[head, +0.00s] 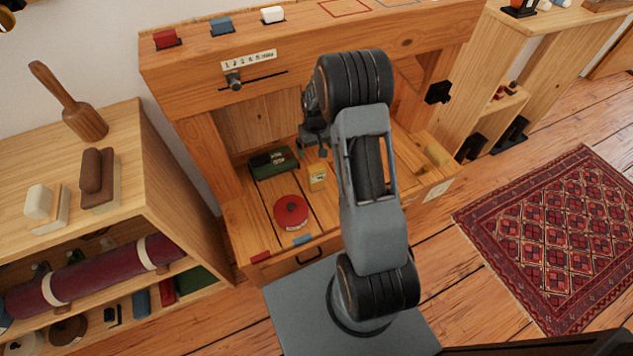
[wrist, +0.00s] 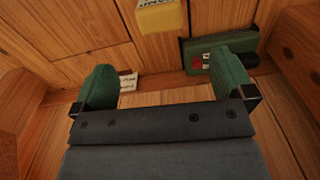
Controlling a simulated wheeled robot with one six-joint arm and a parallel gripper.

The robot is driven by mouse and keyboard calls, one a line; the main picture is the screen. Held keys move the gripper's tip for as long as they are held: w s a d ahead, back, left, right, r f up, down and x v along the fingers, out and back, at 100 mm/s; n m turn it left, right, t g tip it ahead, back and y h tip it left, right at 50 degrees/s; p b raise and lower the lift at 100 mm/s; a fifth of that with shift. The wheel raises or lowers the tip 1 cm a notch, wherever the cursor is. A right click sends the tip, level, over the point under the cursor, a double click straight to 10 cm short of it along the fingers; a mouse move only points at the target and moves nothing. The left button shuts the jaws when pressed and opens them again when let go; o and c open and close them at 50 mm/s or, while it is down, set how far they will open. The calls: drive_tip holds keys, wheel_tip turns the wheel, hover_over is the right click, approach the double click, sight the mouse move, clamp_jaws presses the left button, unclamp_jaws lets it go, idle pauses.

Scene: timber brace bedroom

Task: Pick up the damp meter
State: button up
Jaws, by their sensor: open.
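A small yellow block-shaped item (head: 317,177), probably the damp meter, stands on the bench's recessed wooden deck, right of a green case (head: 273,162). In the wrist view the yellow item (wrist: 160,15) is at the top edge, partly cut off, with dark marks on its side. My gripper (head: 313,148) is over the deck behind the yellow item, partly hidden by my arm. In the wrist view my gripper (wrist: 168,80) is open with nothing between its green fingertips. The green case (wrist: 222,50) lies beyond the right fingertip, which overlaps it in the picture.
A red disc (head: 291,212) lies in front of the yellow item. Wooden side walls and an upper beam (head: 215,62) enclose the deck. A small white card (wrist: 128,82) lies near the left fingertip. A shelf unit (head: 150,150) stands at left; a patterned rug (head: 560,230) lies at right.

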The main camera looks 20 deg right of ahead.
sight(316, 167)
wheel_tip(316, 167, down, 12)
drive_tip(key=b, duration=0.3)
drive_tip(key=shift+s+r, duration=0.1)
drive_tip(key=shift+r, duration=0.1)
drive_tip(key=c, duration=1)
